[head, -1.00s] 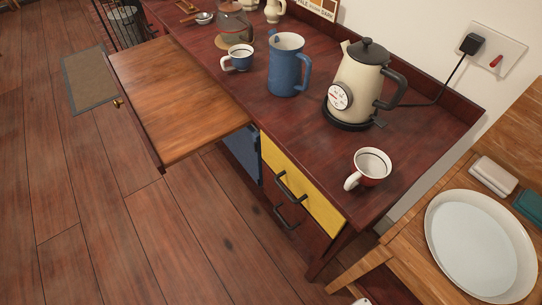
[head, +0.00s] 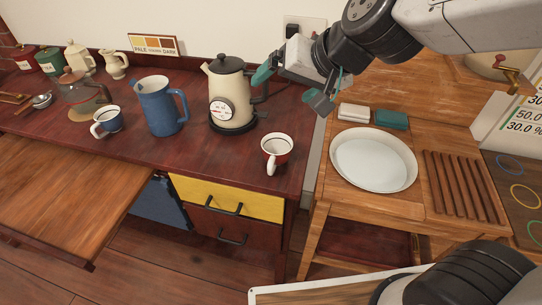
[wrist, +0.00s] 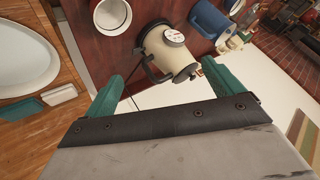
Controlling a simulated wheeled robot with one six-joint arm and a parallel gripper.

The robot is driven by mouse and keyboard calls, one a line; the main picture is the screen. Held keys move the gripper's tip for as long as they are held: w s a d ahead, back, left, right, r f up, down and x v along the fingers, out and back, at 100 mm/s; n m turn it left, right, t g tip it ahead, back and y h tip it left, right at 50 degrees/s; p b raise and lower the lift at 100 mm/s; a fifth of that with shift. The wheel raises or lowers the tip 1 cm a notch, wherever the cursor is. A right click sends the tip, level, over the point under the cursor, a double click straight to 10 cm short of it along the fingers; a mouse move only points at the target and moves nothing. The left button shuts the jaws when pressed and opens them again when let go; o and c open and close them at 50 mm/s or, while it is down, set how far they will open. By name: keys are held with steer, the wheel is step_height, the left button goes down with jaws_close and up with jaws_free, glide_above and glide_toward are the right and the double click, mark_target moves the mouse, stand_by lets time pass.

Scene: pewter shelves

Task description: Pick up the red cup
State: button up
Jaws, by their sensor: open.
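The red cup (head: 279,146) stands upright on the dark red counter (head: 150,158), near its right front corner. Its inside is white and its handle points toward the front. In the wrist view the cup (wrist: 111,14) shows at the top edge, partly cut off. My gripper (head: 291,88) has teal fingers and is open and empty. It hangs above the counter's right end, behind and above the cup, apart from it. In the wrist view the gripper (wrist: 165,75) has its fingers wide apart, with the kettle beyond them.
A cream kettle (head: 229,90) stands left of the cup, close to my gripper. A blue jug (head: 158,105) and a blue cup (head: 107,121) stand farther left. A wooden table with a white plate (head: 373,160) and a slatted rack (head: 460,187) is at the right.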

steer(key=w+a+f+m+t, duration=0.3)
steer(key=w+a, duration=0.3)
steer(key=a, duration=0.2)
steer(key=m+h, duration=0.5)
steer(key=h, duration=1)
glide_toward(270, 149)
steer(key=s+r, duration=0.1)
steer(key=s+d+r, duration=0.1)
steer(key=s+r, duration=0.1)
steer(key=shift+d+r, duration=0.1)
steer(key=shift+r, duration=0.05)
steer(key=shift+w+d, duration=0.1)
steer(key=shift+d, duration=0.15)
steer(key=shift+m, duration=0.3)
steer(key=x, duration=0.7)
steer(key=shift+w+a, duration=0.1)
steer(key=shift+w, duration=0.1)
steer(key=c, duration=1.1)
